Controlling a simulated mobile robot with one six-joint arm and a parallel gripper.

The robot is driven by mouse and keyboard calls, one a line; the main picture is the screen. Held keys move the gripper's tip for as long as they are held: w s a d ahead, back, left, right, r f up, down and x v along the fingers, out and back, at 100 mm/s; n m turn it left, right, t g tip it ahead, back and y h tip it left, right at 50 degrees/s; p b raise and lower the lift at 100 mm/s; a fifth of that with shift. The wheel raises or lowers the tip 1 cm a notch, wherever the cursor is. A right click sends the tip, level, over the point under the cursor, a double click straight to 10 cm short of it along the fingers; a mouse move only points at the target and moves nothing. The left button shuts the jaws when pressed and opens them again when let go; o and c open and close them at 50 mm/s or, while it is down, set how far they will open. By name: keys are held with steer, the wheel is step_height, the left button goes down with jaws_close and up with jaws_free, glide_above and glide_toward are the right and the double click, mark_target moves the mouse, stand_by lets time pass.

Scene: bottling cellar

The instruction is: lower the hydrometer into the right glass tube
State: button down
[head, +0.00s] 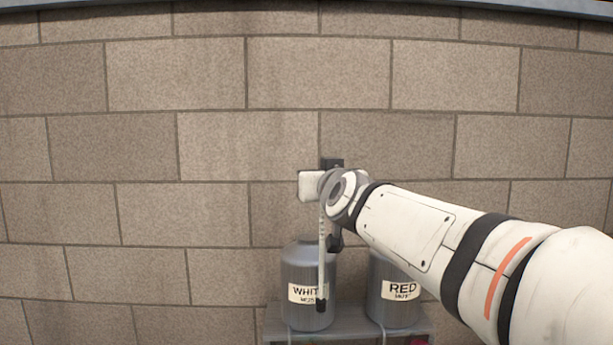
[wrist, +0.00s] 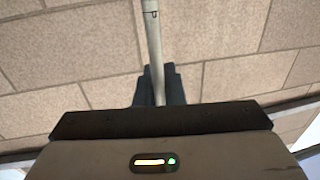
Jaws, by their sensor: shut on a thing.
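The hydrometer (head: 322,265) is a thin pale stem with a dark lower end, hanging about upright in front of the tank marked WHITE in the head view. My gripper (head: 334,240) is shut on it, partly hidden by my wrist. In the wrist view my gripper (wrist: 160,85) has its dark fingers around the pale hydrometer stem (wrist: 153,40). No glass tube shows clearly in either view. Thin pale upright lines below the tanks at the bottom edge may belong to tubes, but I cannot tell.
A grey tank marked WHITE (head: 296,265) and a grey tank marked RED (head: 388,312) stand on a grey shelf (head: 350,318) against a block wall (head: 180,150). My arm covers part of the RED tank. The wall to the left is clear.

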steer(key=d+f+m+h, duration=0.1)
steer(key=d+h, duration=0.3)
steer(key=d, duration=0.7)
steer(key=d+f+m+h, duration=0.2)
steer(key=d+m+h, duration=0.2)
steer(key=d, duration=0.8)
steer(key=shift+s+f+m+g+h, duration=0.2)
steer(key=shift+f+m+g+h, duration=0.1)
steer(key=shift+h, duration=0.1)
steer(key=shift+p, duration=0.3)
stand_by(0.7)
steer(key=shift+f+b, duration=0.8)
steer(key=shift+f, duration=0.2)
stand_by(0.4)
steer(key=shift+f+b, duration=0.95)
steer(key=shift+f, duration=0.2)
stand_by(0.3)
